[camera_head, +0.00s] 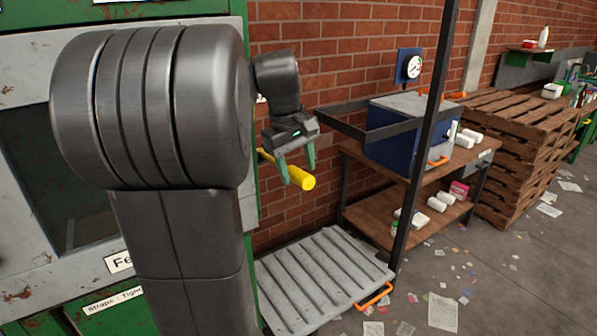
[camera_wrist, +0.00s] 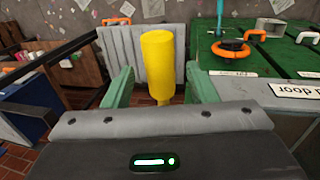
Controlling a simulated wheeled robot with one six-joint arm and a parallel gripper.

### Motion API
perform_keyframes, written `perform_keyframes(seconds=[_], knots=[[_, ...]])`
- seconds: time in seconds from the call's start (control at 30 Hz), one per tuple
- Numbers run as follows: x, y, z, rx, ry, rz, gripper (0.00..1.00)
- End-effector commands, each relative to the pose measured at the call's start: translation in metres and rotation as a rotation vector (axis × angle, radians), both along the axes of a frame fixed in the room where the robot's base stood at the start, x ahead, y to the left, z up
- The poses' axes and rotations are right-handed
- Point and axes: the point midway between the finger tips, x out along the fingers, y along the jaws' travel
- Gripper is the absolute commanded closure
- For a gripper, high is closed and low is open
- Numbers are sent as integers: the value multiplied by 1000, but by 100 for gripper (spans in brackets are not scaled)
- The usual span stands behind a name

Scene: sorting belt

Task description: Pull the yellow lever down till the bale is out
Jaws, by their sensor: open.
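The yellow lever (camera_head: 291,171) sticks out from the right side of the green machine (camera_head: 250,120) in the head view. It also shows in the wrist view (camera_wrist: 158,62), between the two green fingers. My gripper (camera_head: 298,172) is open, with one finger on each side of the lever. In the wrist view my gripper (camera_wrist: 160,85) shows a gap between each finger and the lever. No bale is in view; my own arm hides much of the machine's front.
A grey ribbed platform (camera_head: 325,275) with an orange handle (camera_head: 374,296) lies low beside the machine and looks empty. A dark post (camera_head: 425,140) stands to the right. A wooden shelf (camera_head: 405,205) holds a blue bin (camera_head: 388,150) and white rolls. Pallets (camera_head: 515,135) stand behind.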

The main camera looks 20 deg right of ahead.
Motion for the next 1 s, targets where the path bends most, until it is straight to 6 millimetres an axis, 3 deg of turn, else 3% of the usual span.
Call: perform_keyframes(seconds=[0.2,0.5,0.77,1.0], knots=[[0,-4,-18,1,2,-1,48],[1,-4,-20,0,0,0,48],[1,-4,-19,0,0,0,99],[0,-4,-23,2,-10,-1,100]])
